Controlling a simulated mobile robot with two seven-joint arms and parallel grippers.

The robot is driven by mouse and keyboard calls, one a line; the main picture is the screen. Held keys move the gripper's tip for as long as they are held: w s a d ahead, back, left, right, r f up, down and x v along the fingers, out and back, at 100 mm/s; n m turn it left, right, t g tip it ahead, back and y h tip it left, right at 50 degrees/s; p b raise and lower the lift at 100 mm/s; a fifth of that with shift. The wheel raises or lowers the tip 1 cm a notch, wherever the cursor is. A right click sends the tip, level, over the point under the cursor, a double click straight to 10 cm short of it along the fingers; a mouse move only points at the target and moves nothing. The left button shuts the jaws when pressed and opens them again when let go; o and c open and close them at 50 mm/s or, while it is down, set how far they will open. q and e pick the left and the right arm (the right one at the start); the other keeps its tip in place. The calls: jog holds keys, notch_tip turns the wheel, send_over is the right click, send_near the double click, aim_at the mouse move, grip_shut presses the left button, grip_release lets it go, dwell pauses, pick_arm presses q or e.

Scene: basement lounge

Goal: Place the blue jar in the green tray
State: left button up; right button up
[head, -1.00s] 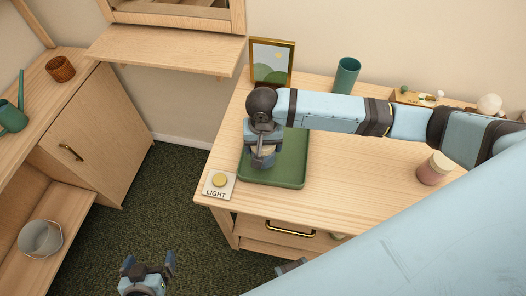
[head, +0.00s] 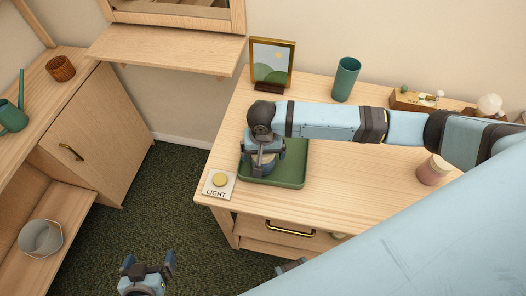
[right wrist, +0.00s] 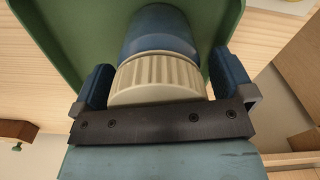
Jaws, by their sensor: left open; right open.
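The blue jar (right wrist: 160,32), with a ribbed cream lid (right wrist: 158,80), is in the right wrist view, inside the walls of the green tray (right wrist: 75,35). In the head view the tray (head: 290,172) lies at the table's left front, and my right gripper (head: 262,172) is low over its left part, largely covering the jar. My right gripper (right wrist: 165,85) is open, with a finger on either side of the lid and small gaps between. The jar's base is hidden. My left gripper (head: 148,262) is open and empty, low over the floor.
On the table are a light switch (head: 219,184) left of the tray, a picture frame (head: 271,62), a green cup (head: 345,79), a pink jar (head: 433,170) and a wooden box (head: 417,100). A shelf unit (head: 85,130) stands at left.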

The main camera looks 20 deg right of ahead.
notch_tip(320, 180, up, 12)
jog(key=shift+r, duration=0.2)
dwell(0.4)
dwell(0.4)
